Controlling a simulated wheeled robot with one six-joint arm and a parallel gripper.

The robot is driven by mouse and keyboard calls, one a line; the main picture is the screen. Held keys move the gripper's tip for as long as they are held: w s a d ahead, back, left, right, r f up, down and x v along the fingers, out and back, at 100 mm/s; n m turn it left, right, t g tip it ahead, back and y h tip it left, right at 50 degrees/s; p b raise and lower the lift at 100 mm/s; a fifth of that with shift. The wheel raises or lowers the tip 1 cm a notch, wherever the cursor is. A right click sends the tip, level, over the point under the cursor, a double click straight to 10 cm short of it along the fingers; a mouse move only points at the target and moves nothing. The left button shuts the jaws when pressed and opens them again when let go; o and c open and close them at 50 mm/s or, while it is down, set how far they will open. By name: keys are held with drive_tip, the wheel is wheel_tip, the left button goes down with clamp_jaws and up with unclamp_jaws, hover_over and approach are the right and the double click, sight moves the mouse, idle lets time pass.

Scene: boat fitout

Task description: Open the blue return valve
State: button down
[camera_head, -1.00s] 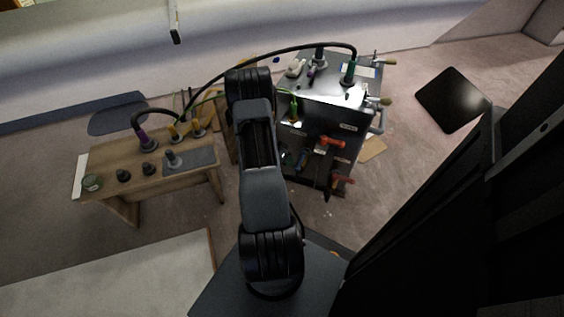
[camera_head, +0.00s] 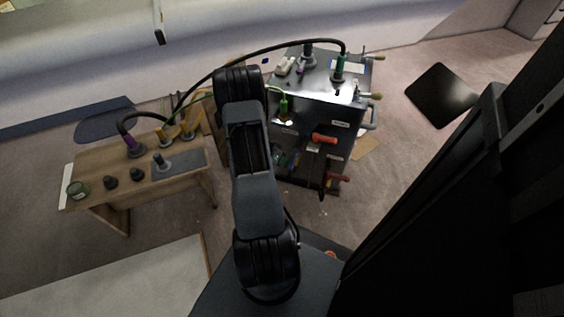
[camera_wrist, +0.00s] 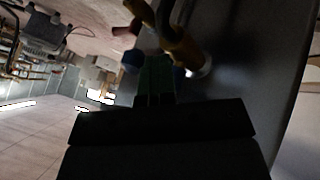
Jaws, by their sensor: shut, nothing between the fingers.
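In the wrist view my gripper (camera_wrist: 156,100) points ahead as a dark block with narrow greenish shapes at its front, and it looks shut and empty. A small dark blue part (camera_wrist: 131,58) shows just beyond and left of the fingers; I cannot tell whether it is the blue return valve. A yellow fitting (camera_wrist: 190,52) stands right of the fingers, against a dark panel. In the head view my arm hides the gripper. The dark cart (camera_head: 335,108) carries red-orange handles (camera_head: 323,138) on its front, and no blue valve handle is clear there.
A wooden bench (camera_head: 95,175) with several fittings stands left. A black hose (camera_head: 230,62) arches from bench to cart. A green connector (camera_head: 284,105) sits at the cart's left. A black mat (camera_head: 442,95) lies on the floor at right. Open floor lies below the cart.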

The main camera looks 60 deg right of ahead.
drive_tip(key=w+a+f+p+v, duration=0.1)
drive_tip(key=w+f+p+v, duration=0.1)
drive_tip(key=v, duration=1)
drive_tip(key=w+a+r+n+t+p, duration=0.1)
drive_tip(key=a+r+p, duration=0.15)
drive_tip(key=r, duration=0.35)
drive_tip(key=w+a+r+n+p, duration=0.1)
drive_tip(key=w+a+r+p, duration=0.1)
drive_tip(key=r+p, duration=0.25)
drive_tip(key=w+a+r+n+t+p, duration=0.1)
drive_tip(key=a+r+n+p, duration=0.1)
drive_tip(key=r, duration=0.4)
drive_tip(key=s+a+r+n+t+y+p, duration=0.1)
drive_tip(key=a+r+n+p, duration=0.4)
drive_tip(key=r, duration=0.9)
drive_tip(key=s+a+r+n+t+y+p, duration=0.1)
drive_tip(key=a+r+n+t+p, duration=0.3)
drive_tip(key=a+r+p, duration=0.8)
drive_tip(key=s+a+r+n+t+y+p, duration=0.1)
drive_tip(key=a+r+n+p, duration=0.6)
drive_tip(key=r, duration=0.8)
drive_tip(key=shift+a+r+t+y+p, duration=0.3)
drive_tip(key=shift+a+t+y+p, duration=0.55)
drive_tip(key=shift+a+t, duration=0.3)
